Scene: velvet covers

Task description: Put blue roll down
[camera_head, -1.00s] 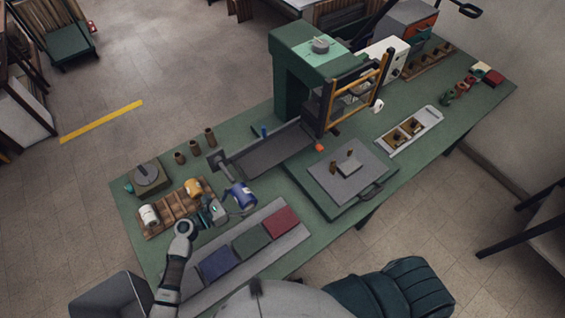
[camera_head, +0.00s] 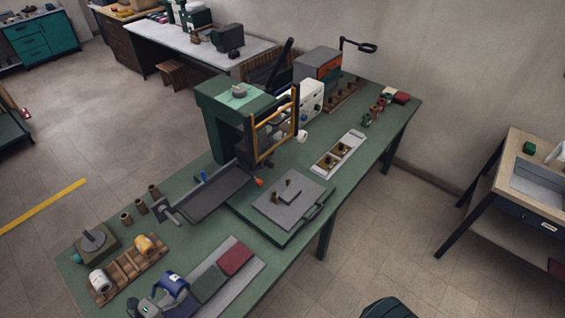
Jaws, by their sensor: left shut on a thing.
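The blue roll (camera_head: 170,284) is at the bottom left of the head view, with a white label on it. My left gripper (camera_head: 157,301) is shut on it; the fingertips are small and partly hidden by the roll. The roll is to the right of the wooden rack (camera_head: 124,274), near the padded tray; I cannot tell whether it touches anything below. The rack holds a white roll (camera_head: 98,281) and a yellow roll (camera_head: 145,245). My right gripper is not in view.
A grey tray (camera_head: 243,287) with a green pad (camera_head: 208,284) and a red pad (camera_head: 236,260) lies right of the roll. A green press (camera_head: 226,118), a grey plate (camera_head: 290,205) and brown spools (camera_head: 140,207) stand farther back on the green table (camera_head: 350,200).

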